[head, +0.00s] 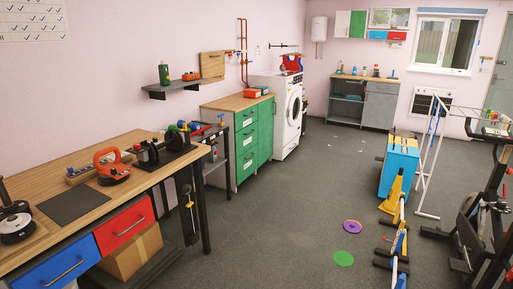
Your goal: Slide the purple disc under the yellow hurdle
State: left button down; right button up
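The yellow hurdle (394,193) appears as a yellow upright among a narrow row of yellow, white and blue bars and black feet, just right of the disc. The disc is apart from this row. Where one hurdle ends and another begins is hard to tell. Neither of my grippers shows in the head view.
A green disc (343,258) lies nearer. A blue box (399,165) stands behind the hurdle, with a white drying rack (436,150) to its right. Dark gym equipment (484,215) fills the right edge. A workbench (90,185) stands left. The floor left of the discs is clear.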

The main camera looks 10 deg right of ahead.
aim_at(351, 226)
jog(key=i+z, duration=0.15)
jog(key=i, duration=0.45)
jog(key=i+z, duration=0.15)
jog(key=i, duration=0.45)
jog(key=i+z, duration=0.15)
jog(key=i, duration=0.4)
jog(key=i+j+z, duration=0.15)
jog(key=i, duration=0.45)
jog(key=i+j+z, duration=0.15)
jog(key=i, duration=0.4)
jog(key=i+l+z, duration=0.1)
jog(key=i+z, duration=0.2)
jog(key=i, duration=0.25)
jog(key=i+z, duration=0.35)
jog(key=i, duration=0.2)
jog(key=i+j+z, duration=0.15)
jog(key=i+z, duration=0.15)
jog(key=i, duration=0.2)
jog(key=i+j+z, duration=0.35)
jog(key=i, duration=0.2)
jog(key=i+z, duration=0.25)
jog(key=k+l, duration=0.05)
jog(key=k, duration=0.05)
